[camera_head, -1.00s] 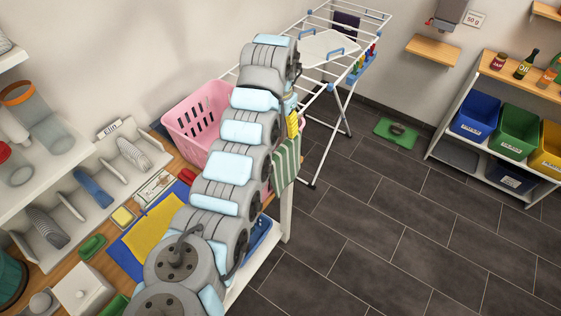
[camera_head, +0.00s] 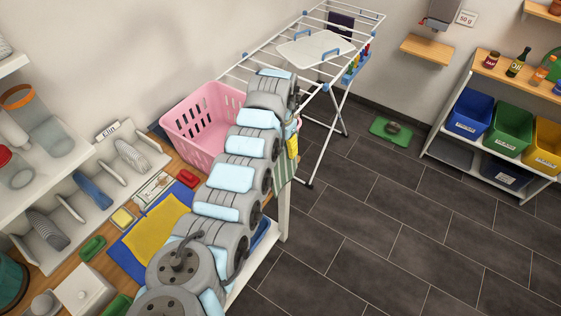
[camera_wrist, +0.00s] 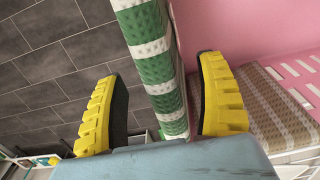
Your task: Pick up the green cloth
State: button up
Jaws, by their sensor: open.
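A green-and-white striped cloth (camera_wrist: 160,68) hangs in a narrow strip between the fingers of my gripper (camera_wrist: 157,75) in the wrist view. The yellow-padded fingers are open, one on each side of the cloth, with a visible gap on the left. The right finger is closer to it. In the head view, part of the striped cloth (camera_head: 283,172) shows beside my arm at the table edge; the rest is hidden. One yellow finger shows above it there.
A pink basket (camera_head: 191,127) stands beside my arm and fills the right of the wrist view (camera_wrist: 250,30). A drying rack (camera_head: 338,105) stands behind. A yellow cloth (camera_head: 158,232) lies on the table. The tiled floor to the right is mostly clear.

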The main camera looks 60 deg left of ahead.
jog(key=shift+f, duration=1.15)
grip_shut()
